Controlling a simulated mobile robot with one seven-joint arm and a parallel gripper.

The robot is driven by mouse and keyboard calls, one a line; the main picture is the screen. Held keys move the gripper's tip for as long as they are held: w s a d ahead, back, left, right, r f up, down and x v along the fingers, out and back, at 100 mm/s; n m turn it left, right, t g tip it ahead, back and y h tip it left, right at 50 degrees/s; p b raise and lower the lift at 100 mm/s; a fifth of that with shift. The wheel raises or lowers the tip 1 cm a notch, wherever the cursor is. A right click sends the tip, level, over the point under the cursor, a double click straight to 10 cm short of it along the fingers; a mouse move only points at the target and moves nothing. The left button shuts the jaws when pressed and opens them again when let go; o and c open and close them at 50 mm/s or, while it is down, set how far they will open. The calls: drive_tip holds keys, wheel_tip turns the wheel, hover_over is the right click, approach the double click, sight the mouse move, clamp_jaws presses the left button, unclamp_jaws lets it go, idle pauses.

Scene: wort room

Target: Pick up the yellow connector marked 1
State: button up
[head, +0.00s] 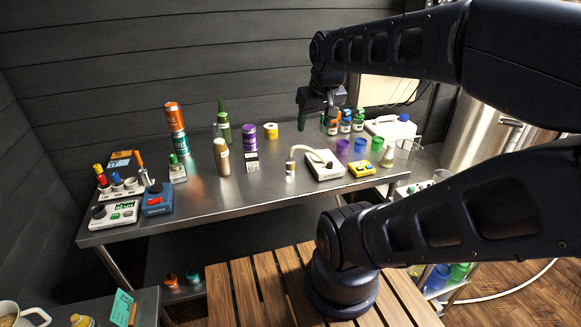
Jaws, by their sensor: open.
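No marking "1" can be read in the head view, so I cannot tell which thing is the yellow connector. Yellow candidates are a small box-like yellow item (361,168) at the table's front right and a yellow roll-like item (270,130) near the back middle. Small red, blue and yellow-topped pieces also stand in a white rack (122,190) at the table's left end. My gripper (318,116) hangs above the back right of the table, fingers pointing down. It is open and seems empty, apart from all these things.
The steel table (240,190) carries a purple can (249,135), a green bottle (224,127), a blue device (157,199) and a white device with a curved tube (325,164). Purple and blue cups stand at right. A wooden slatted surface (262,285) lies in front. The table's front middle is clear.

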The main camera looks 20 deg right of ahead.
drive_tip(key=w+f+n+g, duration=0.1)
drive_tip(key=w+f+n, duration=0.2)
drive_tip(key=w+n, duration=0.25)
drive_tip(key=w+f+n+g, duration=0.1)
drive_tip(key=w+f+n, duration=0.25)
drive_tip(key=w, duration=0.35)
drive_tip(key=n+g, duration=0.2)
drive_tip(key=n, duration=0.7)
hover_over(290, 156)
drive_tip(key=f, duration=1)
drive_tip(key=shift+s+d, duration=0.1)
drive_tip(key=shift+s, duration=0.1)
drive_tip(key=shift+w+f, duration=0.3)
drive_tip(key=shift+f, duration=5.5)
drive_tip(key=shift+c, duration=0.5)
drive_tip(key=c, duration=1)
